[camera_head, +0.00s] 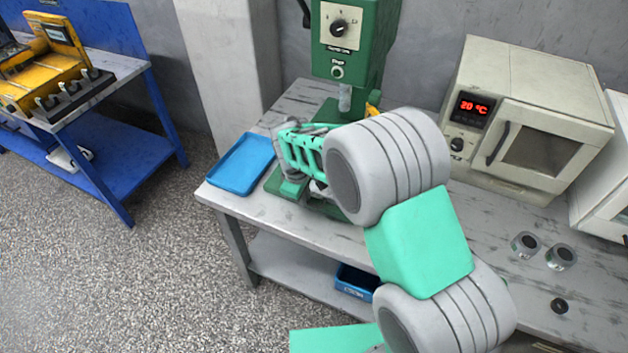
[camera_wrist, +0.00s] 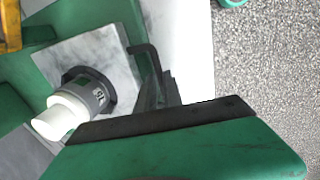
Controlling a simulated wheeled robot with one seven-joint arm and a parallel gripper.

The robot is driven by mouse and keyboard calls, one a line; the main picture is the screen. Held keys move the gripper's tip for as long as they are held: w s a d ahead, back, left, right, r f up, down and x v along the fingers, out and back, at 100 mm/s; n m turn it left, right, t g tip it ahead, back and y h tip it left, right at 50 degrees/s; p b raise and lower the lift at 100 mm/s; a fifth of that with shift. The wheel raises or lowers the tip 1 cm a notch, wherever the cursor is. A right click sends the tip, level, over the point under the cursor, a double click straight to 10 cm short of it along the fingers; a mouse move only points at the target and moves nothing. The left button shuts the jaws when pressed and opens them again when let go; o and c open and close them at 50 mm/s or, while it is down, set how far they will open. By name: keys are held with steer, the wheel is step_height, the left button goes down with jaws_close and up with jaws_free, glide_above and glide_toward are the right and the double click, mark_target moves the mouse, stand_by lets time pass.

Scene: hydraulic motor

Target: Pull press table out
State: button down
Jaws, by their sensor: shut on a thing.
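The green press (camera_head: 350,45) stands on the workbench, with a dial on its front. In the wrist view, its press table (camera_wrist: 95,45) is a light grey metal plate. A dark grey ring-shaped part with a white cylinder (camera_wrist: 65,112) is on the plate. A thin black bent handle (camera_wrist: 146,50) stands at the plate's edge. My gripper (camera_head: 300,152) is low in front of the press; it also shows in the wrist view (camera_wrist: 165,95), shut at the handle. The fingertips' contact is partly hidden. In the head view, my arm hides most of the press table.
A blue tray (camera_head: 242,163) lies left of my gripper, near the bench's edge. An oven (camera_head: 540,120) reading 20 °C stands to the right. Two metal cylinders (camera_head: 525,244) and a small dark ring (camera_head: 559,306) are on the bench at right. A blue bin (camera_head: 355,284) is on the lower shelf.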

steer(key=shift+s+a, duration=0.6)
steer(key=shift+s, duration=0.4)
steer(key=shift+s+a, duration=0.6)
steer(key=shift+s, duration=0.35)
steer(key=c, duration=1.5)
jaws_free()
steer(key=r, duration=0.2)
steer(key=s+r, duration=0.1)
steer(key=r, duration=0.2)
steer(key=r+b, duration=0.1)
steer(key=r, duration=0.1)
steer(key=shift+s+a+r, duration=0.15)
steer(key=shift+a+r, duration=0.15)
steer(key=shift+r, duration=0.05)
